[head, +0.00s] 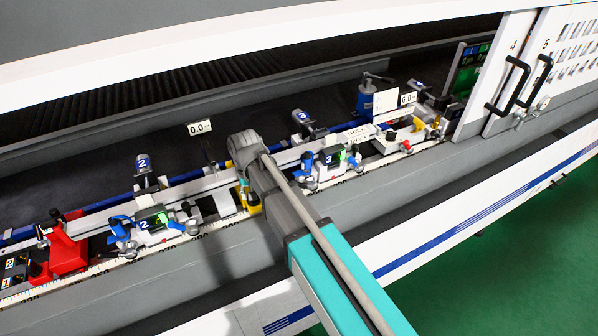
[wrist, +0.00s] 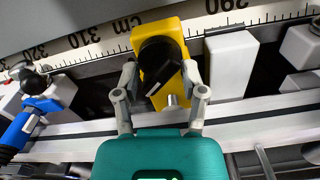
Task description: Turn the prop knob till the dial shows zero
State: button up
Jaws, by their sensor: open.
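The prop is a yellow block (wrist: 183,36) with a round black knob (wrist: 160,55), seen in the wrist view at the ruler's edge. The knob carries a pale mark at its lower left. My gripper (wrist: 160,94) is open. Its fingertips lie left and right of the knob's lower part; I cannot tell whether they touch it. In the head view my arm hides most of the yellow prop (head: 251,200) and the knob. A small white dial display (head: 199,128) behind the prop reads 0.0. Another display (head: 407,98) farther right seems to read 6.0.
A clamp unit numbered 2 (head: 152,218) stands left of my arm, and one numbered 3 (head: 330,163) stands right of it. A red stop (head: 68,249) is at the far left. In the wrist view a blue-handled clamp (wrist: 33,117) is at left and a white block (wrist: 230,62) at right.

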jog(key=n, duration=1)
notch_tip(320, 180, up, 14)
jog(key=p, duration=1.4)
jog(key=d+f+n+b, duration=0.2)
jog(key=d+n, duration=0.2)
jog(key=d, duration=0.3)
jog(key=w+d+f+n+b, duration=0.1)
jog(key=d+f+n+b, duration=0.2)
jog(key=d, duration=0.4)
jog(key=shift+n, duration=0.4)
